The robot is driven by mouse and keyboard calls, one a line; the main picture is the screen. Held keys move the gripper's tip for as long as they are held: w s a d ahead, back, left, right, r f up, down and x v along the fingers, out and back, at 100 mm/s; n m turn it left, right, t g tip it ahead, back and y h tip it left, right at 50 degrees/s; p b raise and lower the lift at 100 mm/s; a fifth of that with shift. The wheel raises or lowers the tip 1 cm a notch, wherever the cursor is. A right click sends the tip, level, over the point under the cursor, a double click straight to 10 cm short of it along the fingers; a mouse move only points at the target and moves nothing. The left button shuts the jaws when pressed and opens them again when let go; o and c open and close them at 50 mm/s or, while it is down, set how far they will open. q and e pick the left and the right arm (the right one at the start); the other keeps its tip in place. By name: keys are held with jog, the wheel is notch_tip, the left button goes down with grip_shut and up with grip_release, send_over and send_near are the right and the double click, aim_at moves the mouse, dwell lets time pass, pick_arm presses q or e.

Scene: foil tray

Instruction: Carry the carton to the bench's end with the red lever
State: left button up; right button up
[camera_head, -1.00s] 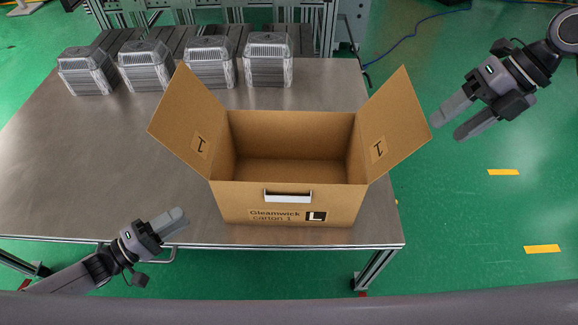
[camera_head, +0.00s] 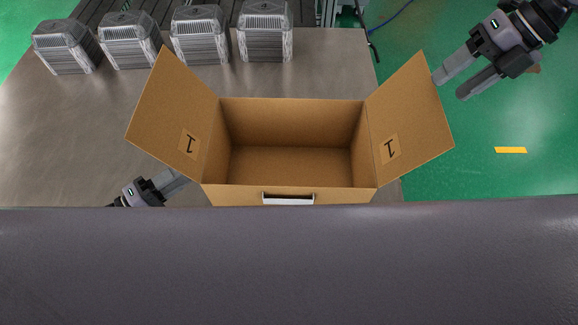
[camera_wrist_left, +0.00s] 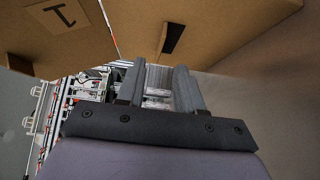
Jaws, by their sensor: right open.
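The brown carton (camera_head: 290,115) stands upright on the metal bench (camera_head: 110,100), its top open and its inside empty. Its left and right flaps spread outward. The lower part of its front is hidden in the head view. My left gripper (camera_head: 180,182) is low at the carton's left side, partly under the left flap. In the left wrist view its two fingers (camera_wrist_left: 158,88) are apart with nothing between them, and the carton's side (camera_wrist_left: 220,30) with a dark hand slot lies ahead. My right gripper (camera_head: 456,86) is open and empty, right of the carton, over the floor. No red lever shows.
Several foil-like ribbed containers (camera_head: 200,35) stand in a row along the bench's back edge. The bench is clear left of the carton. Its right edge is close to the carton's right side, with green floor (camera_head: 440,180) beyond.

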aim_at(429, 101)
pick_arm(q)
jog(key=x, duration=0.6)
jog(key=shift+w+d, duration=0.2)
jog(key=shift+w, duration=0.05)
pick_arm(e)
jog(key=x, duration=0.6)
jog(key=shift+a+f, duration=0.15)
jog(key=shift+f, duration=0.1)
pick_arm(q)
jog(key=c, duration=0.5)
pick_arm(e)
jog(key=c, duration=0.5)
pick_arm(q)
grip_shut()
pick_arm(e)
grip_shut()
jog(key=shift+w, duration=0.1)
